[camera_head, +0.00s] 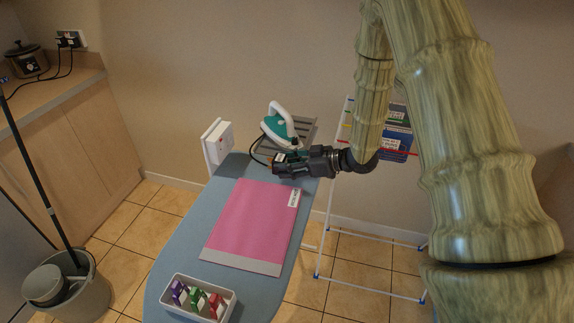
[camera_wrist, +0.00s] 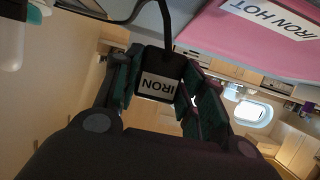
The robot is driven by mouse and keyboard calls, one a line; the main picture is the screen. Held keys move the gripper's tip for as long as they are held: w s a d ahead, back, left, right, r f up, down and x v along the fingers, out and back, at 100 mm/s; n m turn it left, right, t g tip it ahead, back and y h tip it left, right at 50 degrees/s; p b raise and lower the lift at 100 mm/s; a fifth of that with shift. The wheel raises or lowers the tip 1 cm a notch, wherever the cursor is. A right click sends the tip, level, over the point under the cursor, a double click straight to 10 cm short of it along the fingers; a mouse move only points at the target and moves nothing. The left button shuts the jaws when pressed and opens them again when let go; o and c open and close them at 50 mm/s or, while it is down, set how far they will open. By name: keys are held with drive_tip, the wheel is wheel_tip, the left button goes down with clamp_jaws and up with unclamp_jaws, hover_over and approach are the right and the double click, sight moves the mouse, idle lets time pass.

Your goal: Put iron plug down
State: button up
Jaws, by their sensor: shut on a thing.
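In the head view my gripper (camera_head: 277,164) is over the far end of the blue ironing board (camera_head: 180,225), beside the iron; the plug is too small to make out there. The teal and white iron (camera_head: 280,128) stands on a grey rest at the board's far end. The gap between plug and board is unclear.
A pink mat (camera_head: 253,222) labelled IRON HOT in the wrist view lies on the board. A white tray of coloured pieces (camera_head: 199,299) is at the near end. A white wall box (camera_head: 217,144) is at the left. A white rack (camera_head: 332,205) stands at the right.

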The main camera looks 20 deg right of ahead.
drive_tip(key=shift+w+d+f, duration=0.1)
drive_tip(key=shift+w+f, duration=0.05)
drive_tip(key=shift+w, duration=0.35)
drive_tip(key=shift+w+d+f, duration=0.1)
drive_tip(key=shift+w, duration=0.4)
drive_tip(key=shift+w+d+r+p, duration=0.15)
drive_tip(key=shift+w+p, duration=0.15)
drive_tip(key=shift+w, duration=0.15)
drive_tip(key=shift+s+f+p, duration=0.1)
drive_tip(key=shift+f+p, duration=0.5)
drive_tip(key=shift+f, duration=1.3)
drive_tip(key=shift+f, duration=0.15)
drive_tip(key=o, duration=0.9)
drive_tip(key=shift+c, duration=0.2)
